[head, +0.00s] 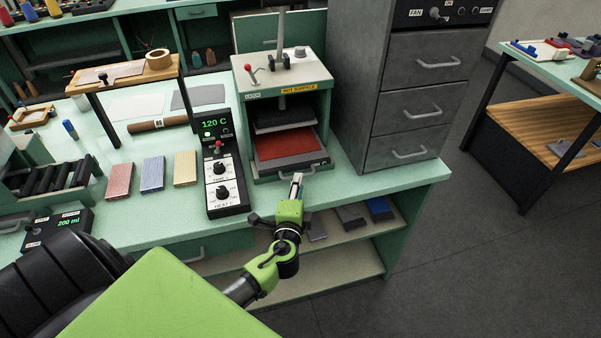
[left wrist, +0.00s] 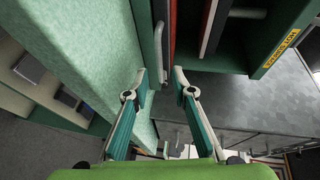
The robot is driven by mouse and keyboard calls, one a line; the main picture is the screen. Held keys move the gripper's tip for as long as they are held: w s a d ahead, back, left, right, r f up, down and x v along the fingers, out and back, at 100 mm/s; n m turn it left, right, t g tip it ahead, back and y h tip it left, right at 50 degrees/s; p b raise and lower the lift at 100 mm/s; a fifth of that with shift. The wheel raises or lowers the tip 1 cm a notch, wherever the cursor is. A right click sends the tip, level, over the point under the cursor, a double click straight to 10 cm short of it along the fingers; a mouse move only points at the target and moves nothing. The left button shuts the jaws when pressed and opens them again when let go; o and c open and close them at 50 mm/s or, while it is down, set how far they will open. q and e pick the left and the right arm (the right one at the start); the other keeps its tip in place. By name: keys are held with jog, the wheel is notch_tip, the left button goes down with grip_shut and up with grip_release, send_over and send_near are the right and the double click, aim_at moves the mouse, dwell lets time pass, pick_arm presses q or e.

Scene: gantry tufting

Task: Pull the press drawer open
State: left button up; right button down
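The heat press (head: 285,84) stands on the green bench with a yellow "HOT SURFACE" label. Its low drawer (head: 262,171) has a dark front and a red pad (head: 285,145) on top. A pale bar handle (head: 311,171) is on the drawer front, partly covered by my gripper. My left gripper (head: 297,180) is in front of the handle. In the left wrist view, the left gripper's fingers (left wrist: 160,75) are apart and empty, and the handle (left wrist: 158,42) lies just beyond the fingertips, roughly between them. I cannot tell whether they touch it. My right gripper is not in view.
A control box (head: 223,165) reading 120 C stands left of the press. A grey drawer cabinet (head: 408,105) stands close on its right. Below the bench edge is a shelf (head: 335,250) with several blocks.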

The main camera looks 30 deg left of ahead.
pick_arm(q)
jog(key=shift+x, duration=2.75)
grip_shut()
jog(key=shift+s+d+f, duration=0.1)
